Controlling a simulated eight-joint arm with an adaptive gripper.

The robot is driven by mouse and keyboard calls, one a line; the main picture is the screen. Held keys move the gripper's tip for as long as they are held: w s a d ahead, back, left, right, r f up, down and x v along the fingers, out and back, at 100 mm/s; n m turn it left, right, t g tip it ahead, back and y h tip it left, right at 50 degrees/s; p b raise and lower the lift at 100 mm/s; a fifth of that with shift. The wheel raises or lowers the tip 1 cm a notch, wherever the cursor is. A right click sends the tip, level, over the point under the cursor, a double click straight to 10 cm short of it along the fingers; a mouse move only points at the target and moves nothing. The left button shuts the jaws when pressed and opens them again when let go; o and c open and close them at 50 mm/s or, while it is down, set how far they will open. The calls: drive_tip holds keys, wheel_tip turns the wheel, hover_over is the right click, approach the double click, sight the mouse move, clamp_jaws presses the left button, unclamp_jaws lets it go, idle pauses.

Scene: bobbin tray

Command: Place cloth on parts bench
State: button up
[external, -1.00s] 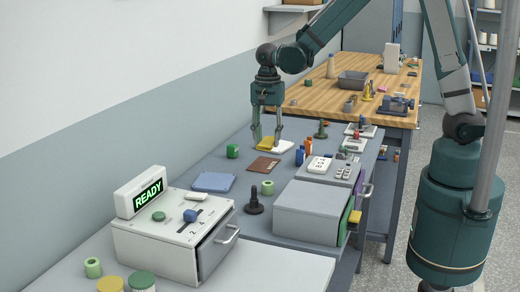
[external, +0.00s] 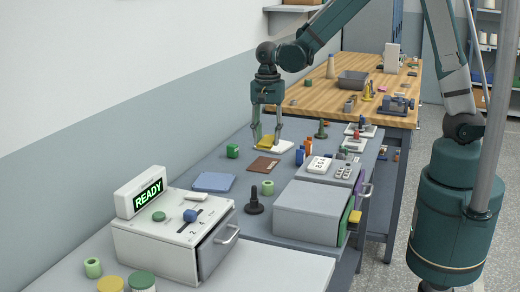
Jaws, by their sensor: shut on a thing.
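My gripper (external: 266,146) points down over the far part of the grey bench, with its fingers around a yellow cloth-like piece (external: 265,142). The fingers partly hide the yellow piece, and I cannot tell whether it is clear of the bench top. A folded blue cloth-like piece (external: 213,182) lies flat nearer the camera. The wooden bench (external: 318,108) stands behind the grey bench; which one is the parts bench is not marked.
A grey drawer box (external: 310,208) is at right and a READY console (external: 165,230) at front. The wooden bench holds a grey bin (external: 353,80) and has clear room front left.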

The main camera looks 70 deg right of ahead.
wheel_tip(320, 180, up, 7)
drive_tip(key=shift+a+r, duration=0.15)
drive_tip(key=shift+r, duration=0.05)
drive_tip(key=a+n, duration=0.4)
drive_tip(key=a, duration=1.1)
drive_tip(key=n+p, duration=0.3)
drive_tip(key=n, duration=1)
hover_over(277, 276)
drive_tip(key=shift+a+f, duration=0.1)
drive_tip(key=shift+f, duration=2.5)
drive_tip(key=shift+f, duration=2.95)
